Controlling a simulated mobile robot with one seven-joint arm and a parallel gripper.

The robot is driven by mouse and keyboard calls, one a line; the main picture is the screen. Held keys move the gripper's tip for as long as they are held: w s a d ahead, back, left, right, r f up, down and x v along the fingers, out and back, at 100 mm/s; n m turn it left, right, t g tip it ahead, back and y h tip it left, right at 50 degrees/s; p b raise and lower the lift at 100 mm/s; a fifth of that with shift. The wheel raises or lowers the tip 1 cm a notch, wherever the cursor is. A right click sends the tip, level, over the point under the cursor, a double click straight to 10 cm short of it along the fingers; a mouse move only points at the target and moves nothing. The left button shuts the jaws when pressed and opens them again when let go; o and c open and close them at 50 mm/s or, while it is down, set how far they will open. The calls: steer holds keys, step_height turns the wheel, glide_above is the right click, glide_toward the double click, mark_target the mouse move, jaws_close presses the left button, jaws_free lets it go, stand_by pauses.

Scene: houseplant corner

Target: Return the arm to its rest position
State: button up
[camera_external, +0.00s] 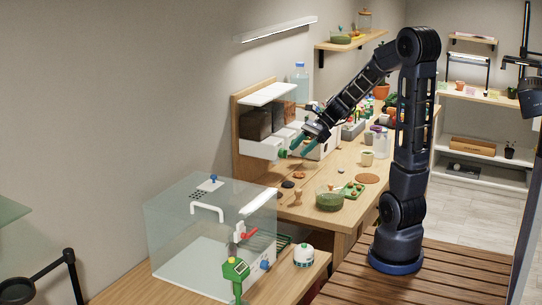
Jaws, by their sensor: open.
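My arm rises from its round base on the slatted wooden deck at the right and bends over at the top. It reaches down and left over the long wooden workbench (312,211). My gripper (292,151) has two green-tipped fingers spread apart. It appears empty and hangs in front of the small wall unit with white shelves (262,149). I cannot tell whether the fingers touch anything there.
A clear glass case (175,250) stands at the front left, with a green device (236,268) beside it. A wall shelf (350,42) hangs behind my arm. Floor shows at the right.

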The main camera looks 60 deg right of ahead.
steer(key=s+a+r+n+h, duration=0.2)
steer(key=s+n, duration=0.3)
steer(key=n, duration=0.3)
steer(key=s+a+r+n+h, duration=0.1)
steer(key=s+a+n+h, duration=0.1)
steer(key=s+n+h, duration=0.2)
steer(key=s+a+r+n+h, duration=0.2)
steer(key=s+n, duration=0.6)
steer(key=n, duration=0.4)
steer(key=shift+a+r+n+g+h, duration=0.4)
steer(key=shift+a+h, duration=0.1)
steer(key=shift+a, duration=0.1)
stand_by(0.8)
